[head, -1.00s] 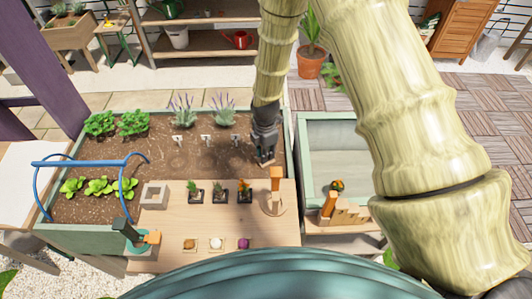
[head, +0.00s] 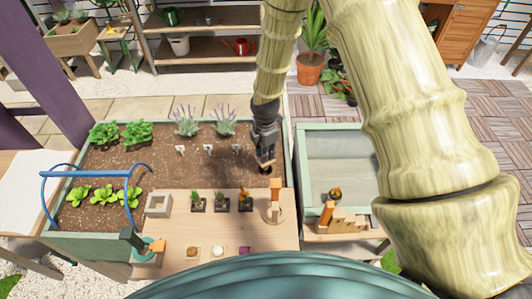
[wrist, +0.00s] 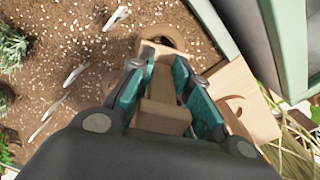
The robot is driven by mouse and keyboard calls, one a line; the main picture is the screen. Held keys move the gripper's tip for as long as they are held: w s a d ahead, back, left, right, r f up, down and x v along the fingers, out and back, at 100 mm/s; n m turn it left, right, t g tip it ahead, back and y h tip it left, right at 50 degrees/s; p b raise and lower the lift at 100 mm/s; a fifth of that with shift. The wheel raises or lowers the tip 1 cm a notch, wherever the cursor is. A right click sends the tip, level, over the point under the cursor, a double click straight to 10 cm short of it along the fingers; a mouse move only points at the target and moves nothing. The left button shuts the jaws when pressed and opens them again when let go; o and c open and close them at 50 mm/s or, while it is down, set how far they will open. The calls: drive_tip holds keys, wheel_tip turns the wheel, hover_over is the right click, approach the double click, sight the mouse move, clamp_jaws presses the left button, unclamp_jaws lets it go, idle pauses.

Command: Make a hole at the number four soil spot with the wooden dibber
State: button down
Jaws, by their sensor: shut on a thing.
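My gripper (head: 266,161) is low over the right end of the soil in the planter bed (head: 130,160). In the wrist view, my gripper (wrist: 158,95) is shut on the wooden dibber (wrist: 163,118), a pale wooden piece between the teal finger pads. The dibber's lower end is hard to make out, and I cannot tell how deep it is in the soil. White markers (head: 236,148) stand in a row left of my gripper; their numbers are unreadable. The soil directly under my gripper is mostly hidden.
A wooden table (head: 190,233) in front holds several small potted plants (head: 220,203) and a round wooden stand (head: 275,205). Lavender (head: 224,122) grows behind the markers. A blue hoop (head: 95,172) arches over lettuce at left. An empty green-framed box (head: 335,160) is at right.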

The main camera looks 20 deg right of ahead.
drive_tip(key=shift+r+p, duration=0.95)
drive_tip(key=shift+r, duration=0.75)
drive_tip(key=shift+r, duration=0.1)
drive_tip(key=shift+r+p, duration=1.65)
drive_tip(key=shift+r, duration=0.75)
